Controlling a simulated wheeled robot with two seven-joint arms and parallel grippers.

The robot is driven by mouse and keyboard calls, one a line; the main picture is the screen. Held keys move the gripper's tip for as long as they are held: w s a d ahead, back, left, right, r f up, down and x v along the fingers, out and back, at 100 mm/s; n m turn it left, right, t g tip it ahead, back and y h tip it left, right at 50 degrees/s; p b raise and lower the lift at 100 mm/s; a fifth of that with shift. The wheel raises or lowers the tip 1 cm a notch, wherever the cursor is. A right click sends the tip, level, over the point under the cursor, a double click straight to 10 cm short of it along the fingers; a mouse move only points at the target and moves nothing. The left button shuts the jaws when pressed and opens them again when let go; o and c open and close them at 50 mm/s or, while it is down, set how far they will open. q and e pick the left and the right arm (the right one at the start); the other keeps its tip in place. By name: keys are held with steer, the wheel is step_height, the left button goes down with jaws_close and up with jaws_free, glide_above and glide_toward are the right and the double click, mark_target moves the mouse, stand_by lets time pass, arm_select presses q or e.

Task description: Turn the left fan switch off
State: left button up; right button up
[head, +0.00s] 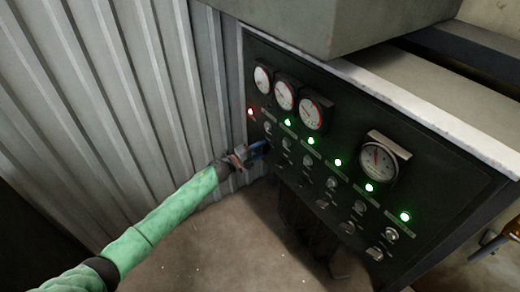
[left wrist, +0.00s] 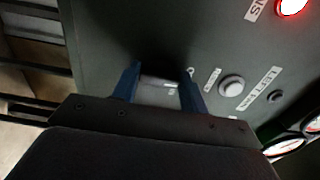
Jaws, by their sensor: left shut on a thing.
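The black control panel (head: 330,150) stands right of the ribbed metal wall. My left gripper (head: 264,147), with blue fingers, is at the panel's lower left edge, below the red light (head: 251,112). In the left wrist view my left gripper (left wrist: 160,80) has a finger on each side of a small grey switch part (left wrist: 158,92) on the panel and is shut on it. The fingers hide much of the switch, so its position and name cannot be read. My right gripper is not in view.
Several green lights (head: 338,162) run along the panel above rows of knobs. Three round gauges (head: 284,96) and one larger gauge (head: 379,160) sit higher up. A grey round button (left wrist: 231,87) is close beside my fingers. Ribbed wall (head: 130,90) lies close on the left.

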arm_select(q)
steer(key=shift+a, duration=0.1)
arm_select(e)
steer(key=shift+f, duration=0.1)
arm_select(q)
steer(key=o, duration=1)
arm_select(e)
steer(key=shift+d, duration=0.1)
arm_select(q)
steer(key=shift+b+v, duration=1.35)
steer(key=shift+v, duration=2.5)
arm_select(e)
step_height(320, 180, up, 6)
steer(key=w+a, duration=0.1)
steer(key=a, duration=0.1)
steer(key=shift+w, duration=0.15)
